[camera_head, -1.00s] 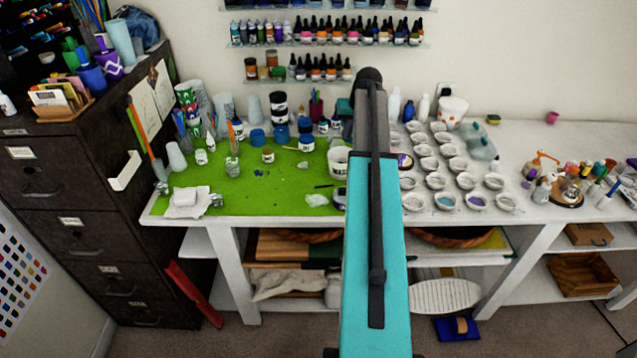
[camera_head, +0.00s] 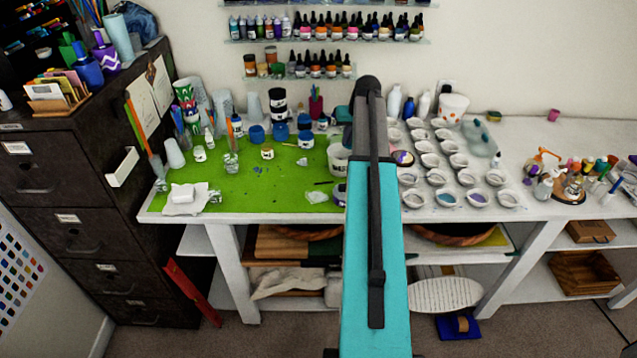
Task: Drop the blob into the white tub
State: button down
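A white tub (camera_head: 338,160) stands on the right part of the green mat, its right side hidden behind my arm. A small pale, clear-looking blob (camera_head: 316,197) lies near the mat's front edge, left of my arm. Another small pale lump (camera_head: 302,162) lies farther back on the mat, left of the tub. I cannot tell which of the two is the task's blob. My teal and dark arm reaches over the table and covers its middle. My gripper does not show, so its hold and place are hidden.
The green mat (camera_head: 265,192) holds jars, cups and a crumpled white cloth (camera_head: 185,199) at its left. Several small bowls (camera_head: 445,199) stand right of my arm. Bottles crowd the right end (camera_head: 569,188). A dark cabinet (camera_head: 50,190) stands left.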

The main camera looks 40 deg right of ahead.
jog(key=shift+f+b, duration=0.3)
jog(key=shift+f, duration=0.7)
jog(key=c, duration=1.9)
grip_release()
jog(key=shift+r, duration=0.1)
jog(key=b+v, duration=0.4)
jog(key=v, duration=0.9)
jog(key=shift+s+r, duration=0.15)
jog(key=shift+r, duration=0.15)
jog(key=shift+a, duration=0.1)
